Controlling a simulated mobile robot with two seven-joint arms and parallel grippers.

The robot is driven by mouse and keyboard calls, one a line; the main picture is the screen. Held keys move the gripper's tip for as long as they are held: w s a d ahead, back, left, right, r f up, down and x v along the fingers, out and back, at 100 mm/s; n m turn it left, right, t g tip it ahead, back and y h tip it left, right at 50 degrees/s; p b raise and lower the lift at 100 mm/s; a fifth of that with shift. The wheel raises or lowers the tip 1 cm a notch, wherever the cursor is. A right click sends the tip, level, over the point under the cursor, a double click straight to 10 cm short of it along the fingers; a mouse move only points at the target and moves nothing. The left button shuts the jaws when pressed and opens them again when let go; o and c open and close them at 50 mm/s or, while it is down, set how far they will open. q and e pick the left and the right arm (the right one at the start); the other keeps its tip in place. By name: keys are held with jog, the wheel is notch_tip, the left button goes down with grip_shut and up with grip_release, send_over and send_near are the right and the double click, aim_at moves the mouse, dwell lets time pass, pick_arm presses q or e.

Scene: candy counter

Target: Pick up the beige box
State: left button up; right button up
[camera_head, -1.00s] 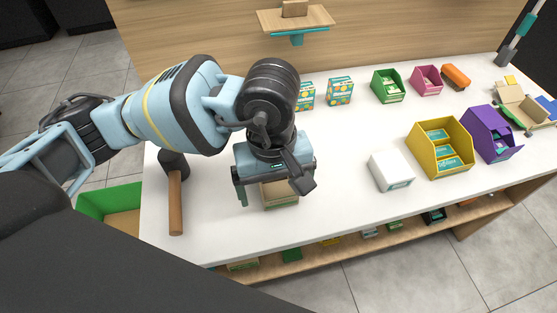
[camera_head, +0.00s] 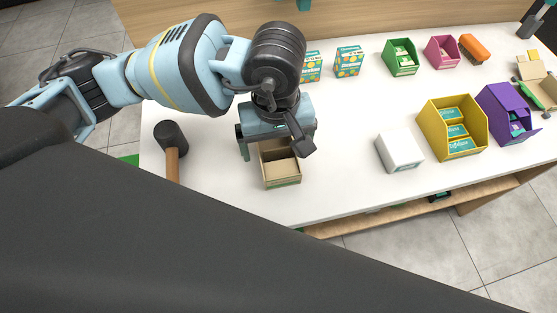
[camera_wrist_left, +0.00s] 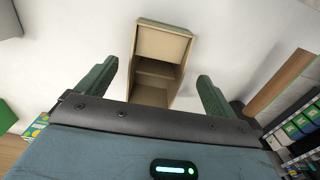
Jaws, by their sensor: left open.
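The beige box (camera_head: 281,172) stands on the white counter under my left gripper in the head view. It is open on top, and its back part is hidden by the gripper. In the left wrist view the beige box (camera_wrist_left: 160,62) lies between and ahead of the two green fingers. My left gripper (camera_head: 275,150) is open, with a finger on either side of the box and a gap to each in the wrist view (camera_wrist_left: 155,85). I cannot tell how high the fingertips are above the counter. My right gripper is not in view.
A black-headed mallet (camera_head: 171,140) lies left of the box. A white box (camera_head: 399,150), a yellow bin (camera_head: 452,128) and a purple bin (camera_head: 504,115) stand to the right. Patterned boxes (camera_head: 349,61) stand behind. The counter between the beige and white boxes is clear.

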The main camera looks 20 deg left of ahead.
aim_at(279, 159)
pick_arm(q)
jog(key=f, duration=0.4)
jog(key=shift+s+d+f, duration=0.15)
jog(key=shift+d, duration=0.15)
jog(key=shift+f, duration=0.35)
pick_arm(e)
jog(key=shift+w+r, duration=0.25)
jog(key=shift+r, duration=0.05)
pick_arm(q)
jog(key=shift+c, duration=1.2)
jog(key=c, duration=0.8)
jog(key=shift+r, duration=0.1)
jog(key=shift+c, duration=0.2)
